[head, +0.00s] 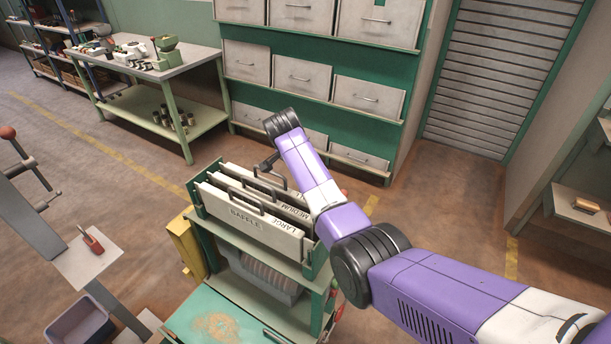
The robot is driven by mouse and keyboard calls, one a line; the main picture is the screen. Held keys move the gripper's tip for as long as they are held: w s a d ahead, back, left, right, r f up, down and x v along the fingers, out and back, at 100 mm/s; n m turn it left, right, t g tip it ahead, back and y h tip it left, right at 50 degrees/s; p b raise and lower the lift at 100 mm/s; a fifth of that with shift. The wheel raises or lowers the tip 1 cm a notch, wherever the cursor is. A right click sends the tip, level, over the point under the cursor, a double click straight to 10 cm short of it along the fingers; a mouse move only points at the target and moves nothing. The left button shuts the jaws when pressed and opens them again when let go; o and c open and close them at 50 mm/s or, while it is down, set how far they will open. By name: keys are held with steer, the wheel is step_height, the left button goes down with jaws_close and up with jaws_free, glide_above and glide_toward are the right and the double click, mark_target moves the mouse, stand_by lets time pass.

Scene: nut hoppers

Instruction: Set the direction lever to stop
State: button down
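No part in view is marked as the direction lever. At the left edge, a lever with a red-brown ball knob (8,132) stands on a grey machine frame (30,215). A small red handle (93,241) sits upright on a pale plate (88,262) beside that frame; I cannot tell whether either is the direction lever. My purple and white arm reaches from the lower right over a green rack.
The green rack (316,300) holds upright panels (250,226) with handles, labelled BAFFLE, LARGE and MEDIUM. A green workbench (192,70) and drawer cabinet (300,78) stand behind. A grey bin (80,322) is at lower left. Open floor (110,170) lies between the frame and the workbench.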

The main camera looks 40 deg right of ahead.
steer(key=shift+a+r, duration=0.15)
stand_by(0.3)
steer(key=c, duration=1.1)
jaws_free()
steer(key=b+v, duration=0.1)
steer(key=v, duration=0.6)
steer(key=shift+r, duration=0.35)
steer(key=shift+s+a, duration=0.15)
